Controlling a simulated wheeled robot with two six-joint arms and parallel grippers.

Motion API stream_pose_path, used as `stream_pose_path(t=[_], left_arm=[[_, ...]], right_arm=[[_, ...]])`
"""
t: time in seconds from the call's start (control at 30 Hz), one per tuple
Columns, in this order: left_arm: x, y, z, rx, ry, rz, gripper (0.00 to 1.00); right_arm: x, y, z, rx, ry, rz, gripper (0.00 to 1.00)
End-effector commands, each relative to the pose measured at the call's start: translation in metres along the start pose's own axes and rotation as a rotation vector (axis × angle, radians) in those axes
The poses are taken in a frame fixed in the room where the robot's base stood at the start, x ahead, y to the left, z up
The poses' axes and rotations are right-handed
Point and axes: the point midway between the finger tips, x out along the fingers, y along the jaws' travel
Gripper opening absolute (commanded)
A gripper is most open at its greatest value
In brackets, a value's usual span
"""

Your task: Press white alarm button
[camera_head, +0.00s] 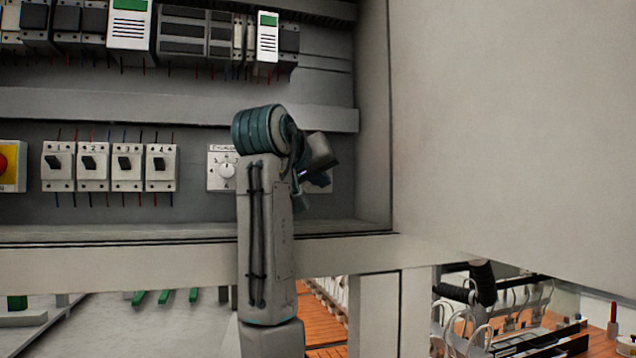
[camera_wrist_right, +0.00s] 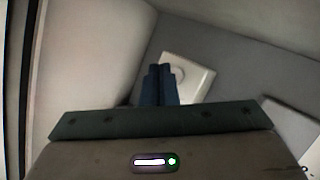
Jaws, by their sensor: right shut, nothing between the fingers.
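In the right wrist view, a white square plate with a round white button (camera_wrist_right: 181,70) is on the grey panel. My right gripper (camera_wrist_right: 159,68) is shut and empty, its dark blue fingers pointing at the plate and covering its left part. I cannot tell whether the tips touch the button. In the head view, my right gripper (camera_head: 316,180) is at the right end of the cabinet's lower row. My arm and hand hide most of what is behind it, and only a sliver of white plate shows beside it. My left gripper is not in view.
The cabinet's side wall (camera_head: 373,120) stands close on the right. A ledge (camera_head: 130,233) runs below.

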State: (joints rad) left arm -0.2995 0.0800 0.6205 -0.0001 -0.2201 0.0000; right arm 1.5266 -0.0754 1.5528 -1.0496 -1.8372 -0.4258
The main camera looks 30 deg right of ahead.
Motion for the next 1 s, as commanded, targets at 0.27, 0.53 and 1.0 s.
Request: stream_pose_path(t=[0.27,0.53,1.0], left_arm=[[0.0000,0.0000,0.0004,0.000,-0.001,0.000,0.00],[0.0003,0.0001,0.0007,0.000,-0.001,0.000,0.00],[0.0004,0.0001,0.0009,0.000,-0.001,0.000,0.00]], right_arm=[[0.0000,0.0000,0.0000,0.000,0.000,0.000,0.00],[0.0030,-0.0018,-0.0020,-0.001,-0.001,0.001,0.00],[0.0059,-0.0039,-0.0045,0.000,0.000,0.000,0.00]])
